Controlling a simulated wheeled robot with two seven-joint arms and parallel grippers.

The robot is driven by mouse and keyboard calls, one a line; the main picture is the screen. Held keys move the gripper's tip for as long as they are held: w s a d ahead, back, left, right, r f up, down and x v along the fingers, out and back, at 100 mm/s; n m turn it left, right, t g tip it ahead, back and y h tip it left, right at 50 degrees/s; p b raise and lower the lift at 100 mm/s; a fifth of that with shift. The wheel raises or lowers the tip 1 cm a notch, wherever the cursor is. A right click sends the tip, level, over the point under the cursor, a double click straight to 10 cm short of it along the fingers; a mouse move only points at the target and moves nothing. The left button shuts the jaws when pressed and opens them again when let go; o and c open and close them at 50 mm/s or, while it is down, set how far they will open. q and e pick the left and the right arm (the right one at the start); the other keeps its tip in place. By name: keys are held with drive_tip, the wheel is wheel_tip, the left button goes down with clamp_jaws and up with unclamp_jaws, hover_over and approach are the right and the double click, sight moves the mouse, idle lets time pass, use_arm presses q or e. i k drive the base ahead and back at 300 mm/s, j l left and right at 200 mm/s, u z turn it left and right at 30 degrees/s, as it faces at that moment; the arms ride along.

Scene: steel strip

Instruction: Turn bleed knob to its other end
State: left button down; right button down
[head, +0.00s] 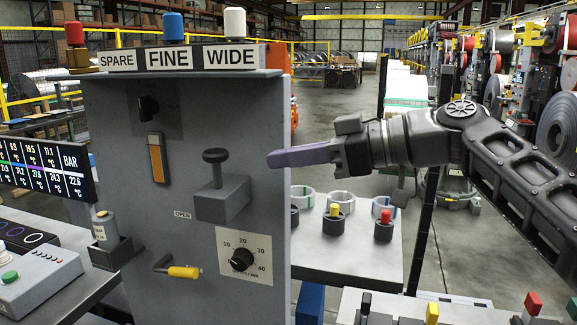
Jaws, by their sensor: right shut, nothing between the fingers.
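No label reading "bleed" is legible. A black dial knob (242,260) sits on a white scale plate marked 10 to 40, low on the grey upright panel (115,150). Another black knob (148,107) is higher up, on a dark plate; I cannot tell which of them is the bleed knob. My right gripper (270,159) has purple fingers, shut and empty, pointing left. In the picture it is right of the panel, above and right of the dial knob, and apart from both knobs. My left gripper is not in view.
The panel also carries a black-topped plunger on a grey block (222,199), an orange strip (157,158) and a yellow-handled lever (184,271) below an OPEN label. SPARE, FINE and WIDE signs top it. A table (340,255) with rings and buttons stands at the right.

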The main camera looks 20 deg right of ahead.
sight(149, 107)
drive_tip(key=k+j, duration=0.75)
drive_tip(key=k, duration=0.1)
